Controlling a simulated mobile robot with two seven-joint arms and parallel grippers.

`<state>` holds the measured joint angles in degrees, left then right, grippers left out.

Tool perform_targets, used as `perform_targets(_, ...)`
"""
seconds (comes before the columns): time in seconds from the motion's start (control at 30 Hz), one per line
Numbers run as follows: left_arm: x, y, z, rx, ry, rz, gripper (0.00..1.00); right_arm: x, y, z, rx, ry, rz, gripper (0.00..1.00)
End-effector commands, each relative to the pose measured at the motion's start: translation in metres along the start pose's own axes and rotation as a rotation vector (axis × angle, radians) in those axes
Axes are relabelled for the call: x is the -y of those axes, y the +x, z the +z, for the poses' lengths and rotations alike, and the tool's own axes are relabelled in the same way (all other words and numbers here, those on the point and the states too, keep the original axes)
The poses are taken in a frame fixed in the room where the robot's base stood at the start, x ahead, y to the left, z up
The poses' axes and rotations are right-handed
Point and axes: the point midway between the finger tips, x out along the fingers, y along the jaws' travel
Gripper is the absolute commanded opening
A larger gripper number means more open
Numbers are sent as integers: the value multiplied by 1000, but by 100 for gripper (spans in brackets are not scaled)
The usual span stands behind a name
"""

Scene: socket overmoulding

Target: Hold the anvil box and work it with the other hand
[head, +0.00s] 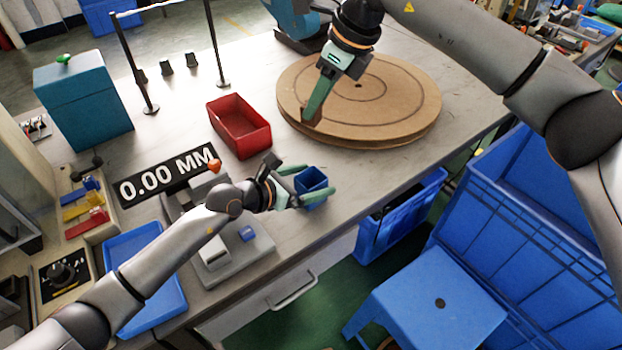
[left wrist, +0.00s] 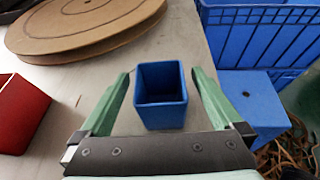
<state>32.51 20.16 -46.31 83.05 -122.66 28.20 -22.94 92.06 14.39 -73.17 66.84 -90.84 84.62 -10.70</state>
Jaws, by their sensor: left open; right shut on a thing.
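The small blue open-topped box (head: 313,187), which I take to be the anvil box, is near the table's front edge. It also shows in the left wrist view (left wrist: 161,112), upright between the fingers, with a visible gap on each side. My left gripper (head: 309,182) is open around it. My right gripper (head: 314,112) points down over the round brown disc (head: 410,105). Its green fingers are shut on a small brown thing (head: 311,120), partly hidden by the fingers and hard to make out against the disc.
A red open bin (head: 240,132) stands left of the disc. A grey fixture (head: 232,256) with a small blue block lies by my left forearm, near the 0.00 MM display (head: 165,175). A blue stool (head: 437,305) and blue crates stand off the table's front edge.

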Motion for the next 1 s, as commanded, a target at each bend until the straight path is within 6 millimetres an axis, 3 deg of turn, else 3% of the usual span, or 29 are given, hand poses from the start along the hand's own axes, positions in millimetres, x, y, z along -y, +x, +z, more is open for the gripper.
perform_targets(0.17, 0, 0, 0, 0, 0, 0, 99, 0, -1, 1, 2, 0, 0, 0)
perform_targets(0.9, 0, 0, 0, 0, 0, 0, 16, 0, -1, 1, 2, 0, -1, 0)
perform_targets(1.0, 0, 0, 0, 0, 0, 0, 12, 0, 1, -1, 2, 0, 0, 0)
